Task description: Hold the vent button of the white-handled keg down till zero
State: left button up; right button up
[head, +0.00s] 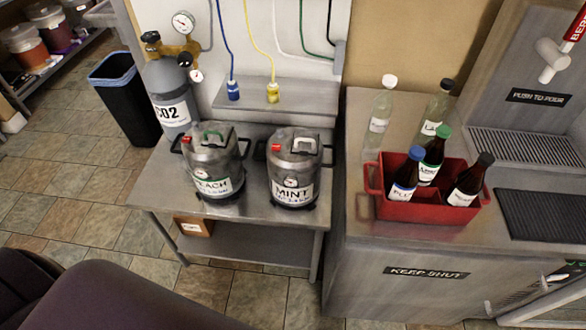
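The white-handled keg (292,168) stands upright on the steel table (254,206), with a MINT label on its front. Its top carries a white handle (303,139) and a small red part (275,147) at the left, which looks like the vent button. A round gauge (290,181) sits on its front, but its reading is too small to make out. A similar keg (213,165) with a green handle and a label partly reading "EACH" stands to its left, with its own red part on top. Neither of my grippers is in view.
A CO2 cylinder (168,90) with gauges stands behind the left keg. Blue (233,90) and yellow (272,92) hose connectors are at the shelf behind the kegs. To the right, a counter holds a red crate (430,207) with bottles. A black bin (122,95) stands at left.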

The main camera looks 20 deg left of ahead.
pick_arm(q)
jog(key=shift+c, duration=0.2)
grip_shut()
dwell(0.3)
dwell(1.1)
